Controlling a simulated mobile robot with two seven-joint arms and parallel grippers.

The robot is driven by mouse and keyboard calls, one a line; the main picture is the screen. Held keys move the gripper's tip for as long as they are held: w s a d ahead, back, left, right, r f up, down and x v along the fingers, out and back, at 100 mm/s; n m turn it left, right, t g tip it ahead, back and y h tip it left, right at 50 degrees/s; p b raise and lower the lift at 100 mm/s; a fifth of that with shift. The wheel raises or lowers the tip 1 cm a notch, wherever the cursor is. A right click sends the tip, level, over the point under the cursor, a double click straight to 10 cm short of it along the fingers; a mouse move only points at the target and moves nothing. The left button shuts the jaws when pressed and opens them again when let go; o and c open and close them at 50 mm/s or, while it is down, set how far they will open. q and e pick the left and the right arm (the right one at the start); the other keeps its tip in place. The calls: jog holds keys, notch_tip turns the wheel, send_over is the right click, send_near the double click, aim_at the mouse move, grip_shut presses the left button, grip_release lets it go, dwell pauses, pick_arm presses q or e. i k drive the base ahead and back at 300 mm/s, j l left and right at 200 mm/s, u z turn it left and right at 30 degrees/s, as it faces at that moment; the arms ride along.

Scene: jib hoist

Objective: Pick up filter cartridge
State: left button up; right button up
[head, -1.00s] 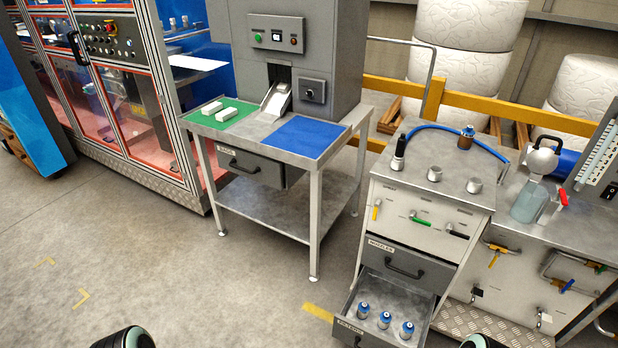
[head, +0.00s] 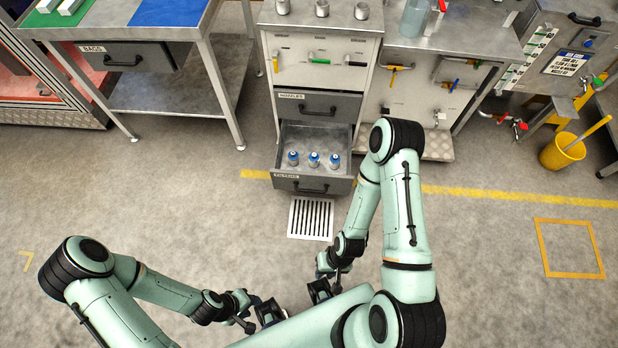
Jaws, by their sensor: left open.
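Three small filter cartridges with blue tops stand upright in a row in the open lower drawer (head: 329,185) of the grey cabinet. They are the left cartridge (head: 293,158), the middle cartridge (head: 314,160) and the right cartridge (head: 335,161). My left gripper (head: 270,313) is open, low in the picture and well in front of the drawer. My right gripper (head: 320,290) is just to its right, also apart from the drawer. Its fingers are small and dark, so I cannot tell whether it is open. Neither gripper touches a cartridge.
The nozzles drawer (head: 318,106) above is shut. A floor grate (head: 311,218) lies in front of the open drawer. A steel workbench (head: 170,90) stands left, a yellow bucket (head: 562,152) far right. The floor between arms and drawer is mostly clear.

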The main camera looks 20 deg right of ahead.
aim_at(314, 157)
jog(key=z, duration=1.3)
jog(key=i+l+z, duration=0.15)
jog(key=z, duration=0.25)
jog(key=i+l+z, duration=0.1)
jog(key=i+z, duration=0.15)
jog(key=z, duration=0.15)
jog(key=i+z, duration=0.25)
jog(key=z, duration=0.15)
jog(key=i, duration=0.25)
jog(key=u, duration=2.2)
